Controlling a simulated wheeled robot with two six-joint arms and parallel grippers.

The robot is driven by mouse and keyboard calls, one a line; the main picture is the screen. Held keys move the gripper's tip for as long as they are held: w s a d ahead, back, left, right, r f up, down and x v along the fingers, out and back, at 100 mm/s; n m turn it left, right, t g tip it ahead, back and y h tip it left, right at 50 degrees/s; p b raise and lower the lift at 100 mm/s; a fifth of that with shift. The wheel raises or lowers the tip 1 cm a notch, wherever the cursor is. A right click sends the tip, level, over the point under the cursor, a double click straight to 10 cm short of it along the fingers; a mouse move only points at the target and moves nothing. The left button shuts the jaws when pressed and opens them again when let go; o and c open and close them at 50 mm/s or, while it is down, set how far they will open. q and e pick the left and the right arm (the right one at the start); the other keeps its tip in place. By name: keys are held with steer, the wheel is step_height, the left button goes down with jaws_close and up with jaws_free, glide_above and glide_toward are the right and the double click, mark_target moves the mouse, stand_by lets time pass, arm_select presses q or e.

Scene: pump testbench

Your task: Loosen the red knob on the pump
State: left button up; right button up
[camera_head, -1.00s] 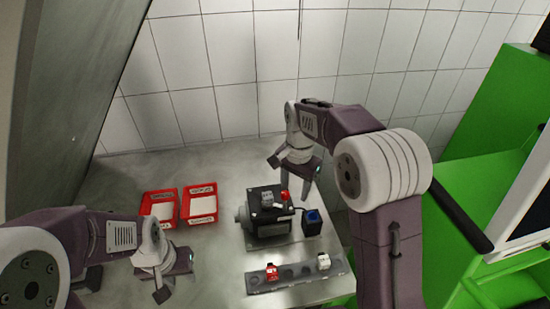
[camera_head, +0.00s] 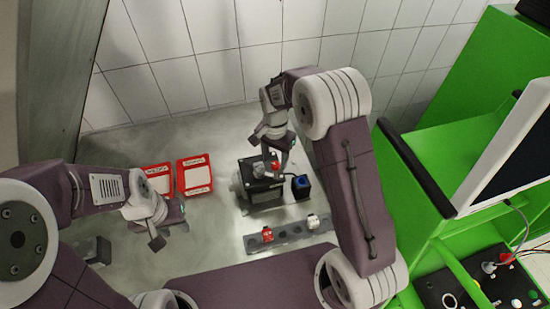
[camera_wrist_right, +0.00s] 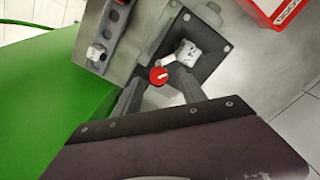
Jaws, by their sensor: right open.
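The dark pump (camera_head: 262,194) stands on its plate on the bench, with a small red knob (camera_head: 275,166) on its top. In the right wrist view the red knob (camera_wrist_right: 158,76) has a white mark and sits between the two fingers. My right gripper (camera_head: 280,162) is open and close over the knob; its fingers (camera_wrist_right: 157,80) straddle it in the wrist view, and I cannot tell whether they touch it. My left gripper (camera_head: 168,226) hangs over the left of the bench, away from the pump; its jaw opening is unclear.
Two red trays (camera_head: 182,177) lie left of the pump. A box with a blue button (camera_head: 300,188) stands at its right. A grey rail (camera_head: 290,235) with a red and a white piece lies in front. A green cart (camera_head: 430,245) with a screen stands at right.

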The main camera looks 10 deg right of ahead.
steer(key=shift+s+f, duration=0.3)
steer(key=shift+f, duration=0.55)
arm_select(q)
steer(key=shift+s+r, duration=0.2)
steer(key=shift+r, duration=0.2)
arm_select(e)
steer(key=shift+w, duration=0.1)
arm_select(q)
steer(key=shift+w, duration=0.1)
arm_select(e)
steer(key=shift+w, duration=0.1)
jaws_close()
arm_select(q)
steer(key=shift+d, duration=0.1)
